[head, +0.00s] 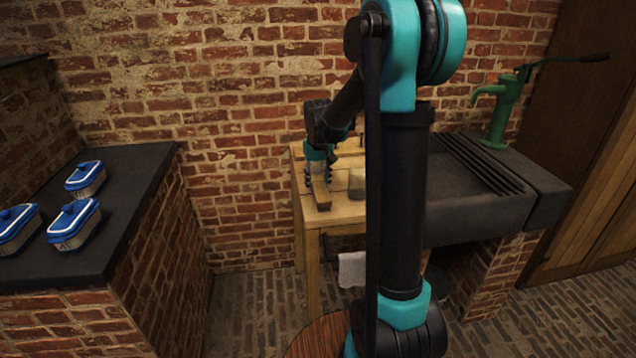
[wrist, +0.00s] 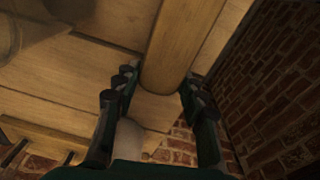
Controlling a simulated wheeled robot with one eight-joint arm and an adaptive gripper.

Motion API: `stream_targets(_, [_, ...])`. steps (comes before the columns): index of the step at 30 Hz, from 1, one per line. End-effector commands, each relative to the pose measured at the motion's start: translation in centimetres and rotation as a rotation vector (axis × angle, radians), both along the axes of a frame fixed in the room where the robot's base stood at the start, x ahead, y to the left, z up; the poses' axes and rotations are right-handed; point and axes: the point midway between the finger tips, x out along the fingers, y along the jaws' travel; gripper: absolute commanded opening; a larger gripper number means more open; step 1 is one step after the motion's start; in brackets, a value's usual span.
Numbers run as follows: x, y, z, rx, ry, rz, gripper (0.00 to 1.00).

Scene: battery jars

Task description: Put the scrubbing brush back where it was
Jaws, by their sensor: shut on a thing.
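My gripper (head: 320,190) is low over the wooden table, and its two fingers (wrist: 158,88) straddle a long, smooth wooden piece with a rounded end. This wooden piece (wrist: 174,55) fills the space between the fingertips in the wrist view and shows below the gripper in the head view (head: 322,197). No bristles show on it, so I cannot tell whether it is the scrubbing brush, nor whether it touches the tabletop.
The wooden table (head: 340,212) has a glass jar (head: 357,184) on it, close right of my gripper. A white cloth (head: 352,270) hangs at its front. A dark stone sink (head: 470,195) with a green pump (head: 503,108) stands right. The dark counter (head: 135,165) has free room beside the brushes.

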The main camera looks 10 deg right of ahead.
Motion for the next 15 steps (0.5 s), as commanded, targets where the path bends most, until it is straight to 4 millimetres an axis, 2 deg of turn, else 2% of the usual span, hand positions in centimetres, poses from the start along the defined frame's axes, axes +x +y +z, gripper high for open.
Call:
stream_targets(8, [0.00,0.00,-0.19,0.000,0.000,0.000,0.00])
stream_targets(9, [-0.01,0.00,-0.21,0.000,0.000,0.000,0.43])
stream_targets(13, [-0.01,-0.01,-0.19,0.000,0.000,0.000,0.59])
stream_targets(15, [-0.01,-0.01,-0.18,0.000,0.000,0.000,0.61])
